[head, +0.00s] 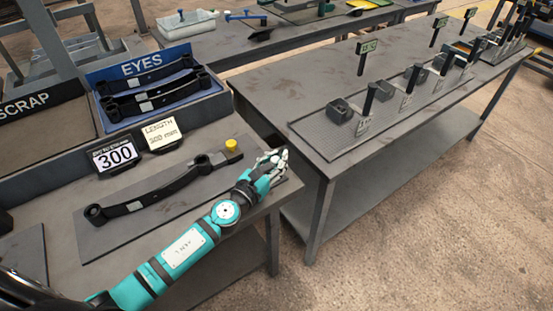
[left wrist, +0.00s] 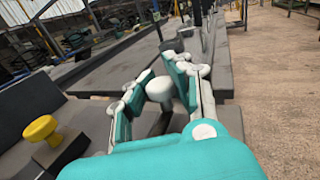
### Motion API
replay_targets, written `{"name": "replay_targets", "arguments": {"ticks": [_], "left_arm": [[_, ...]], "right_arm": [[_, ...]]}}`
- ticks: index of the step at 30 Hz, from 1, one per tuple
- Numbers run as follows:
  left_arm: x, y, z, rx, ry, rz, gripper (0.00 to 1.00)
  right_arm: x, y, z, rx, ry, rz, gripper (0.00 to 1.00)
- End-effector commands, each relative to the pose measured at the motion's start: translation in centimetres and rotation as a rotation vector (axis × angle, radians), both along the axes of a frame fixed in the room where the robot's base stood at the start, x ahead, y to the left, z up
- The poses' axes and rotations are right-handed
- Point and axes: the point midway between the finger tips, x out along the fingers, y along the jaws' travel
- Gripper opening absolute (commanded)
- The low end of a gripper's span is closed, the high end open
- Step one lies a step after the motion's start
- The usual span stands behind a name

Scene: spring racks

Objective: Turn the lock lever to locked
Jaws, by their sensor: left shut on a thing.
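My left gripper (head: 272,163) is at the right end of the dark gauge plate (head: 120,232). In the left wrist view, its fingers (left wrist: 166,78) are shut around a pale rounded knob (left wrist: 159,91) on a dark stem, which I take to be the lock lever. The fingers hide most of the lever in the head view, so I cannot tell its exact angle. A yellow knob (head: 231,145) stands left of the gripper, also in the left wrist view (left wrist: 41,129), apart from the fingers. My right gripper is not in view.
A black leaf spring (head: 150,195) lies on the plate. A second table (head: 300,90) with fixtures stands to the right.

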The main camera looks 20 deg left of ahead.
Motion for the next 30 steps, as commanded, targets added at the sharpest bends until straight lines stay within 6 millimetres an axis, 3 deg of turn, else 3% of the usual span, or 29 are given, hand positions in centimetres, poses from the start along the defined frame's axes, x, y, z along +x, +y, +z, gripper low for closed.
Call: {"name": "replay_targets", "arguments": {"ticks": [30], "left_arm": [[0.01,0.58,-0.66,0.004,0.012,0.084,0.0]], "right_arm": [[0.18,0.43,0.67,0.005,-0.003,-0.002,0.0]]}}
